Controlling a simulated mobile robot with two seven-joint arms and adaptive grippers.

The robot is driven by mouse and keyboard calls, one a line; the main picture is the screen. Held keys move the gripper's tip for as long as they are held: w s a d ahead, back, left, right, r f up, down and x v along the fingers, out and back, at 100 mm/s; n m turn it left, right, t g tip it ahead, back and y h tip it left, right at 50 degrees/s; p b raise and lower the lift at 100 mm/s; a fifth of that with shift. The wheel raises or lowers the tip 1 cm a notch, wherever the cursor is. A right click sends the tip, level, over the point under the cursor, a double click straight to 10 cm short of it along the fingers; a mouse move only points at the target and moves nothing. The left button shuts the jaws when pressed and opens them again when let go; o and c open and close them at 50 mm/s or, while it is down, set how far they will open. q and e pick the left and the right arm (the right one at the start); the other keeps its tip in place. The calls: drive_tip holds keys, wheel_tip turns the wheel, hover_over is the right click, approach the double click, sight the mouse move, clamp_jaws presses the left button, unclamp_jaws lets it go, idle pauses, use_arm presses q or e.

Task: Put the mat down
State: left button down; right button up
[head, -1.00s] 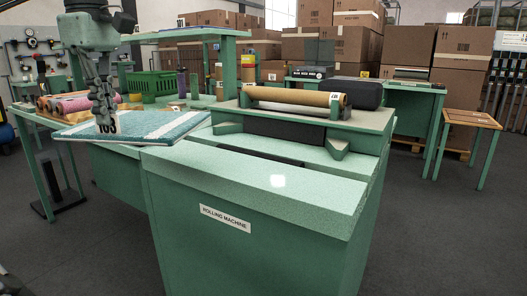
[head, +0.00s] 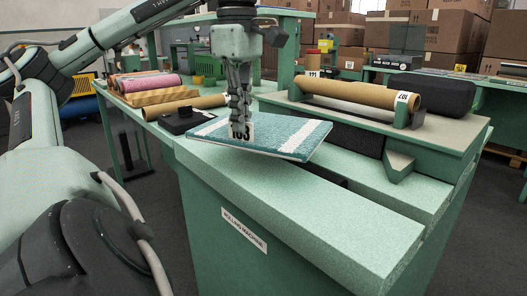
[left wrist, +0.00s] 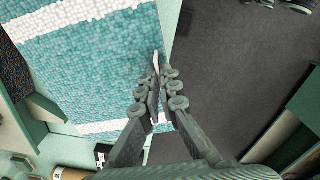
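The teal mat with white stripes (head: 275,136) is over the left end of the rolling machine's pale green top (head: 330,205). It lies nearly flat, slightly tilted; I cannot tell whether its underside touches the top. My left gripper (head: 240,125) points down and is shut on the mat's near left edge, beside a tag reading 103. In the left wrist view the fingers (left wrist: 158,90) pinch the edge of the mat (left wrist: 90,65), which spreads out to the left of them. My right gripper is not in view.
A brown roll on a cradle (head: 345,92) and a dark cylinder (head: 432,92) stand behind the machine's top. A side table at left holds several coloured rolls (head: 150,82) and a black device (head: 186,120). The machine's front right top is clear.

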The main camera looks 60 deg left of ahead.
sight(260, 144)
use_arm(q)
drive_tip(key=d, duration=0.1)
drive_tip(key=w+d+f, duration=0.1)
drive_tip(key=d+f, duration=0.1)
drive_tip(key=shift+w+d+p, duration=0.2)
drive_tip(key=shift+w+p, duration=0.1)
drive_tip(key=shift+p, duration=0.1)
drive_tip(key=shift+d+f, duration=0.15)
drive_tip(key=shift+f, duration=0.15)
wheel_tip(260, 144, down, 4)
drive_tip(key=shift+r+b, duration=0.25)
drive_tip(key=shift+b, duration=0.75)
drive_tip(key=shift+f, duration=0.1)
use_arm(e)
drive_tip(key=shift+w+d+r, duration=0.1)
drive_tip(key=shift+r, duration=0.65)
use_arm(q)
drive_tip(key=shift+f, duration=0.1)
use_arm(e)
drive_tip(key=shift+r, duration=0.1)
use_arm(q)
drive_tip(key=c, duration=2.2)
unclamp_jaws()
drive_tip(key=o, duration=0.5)
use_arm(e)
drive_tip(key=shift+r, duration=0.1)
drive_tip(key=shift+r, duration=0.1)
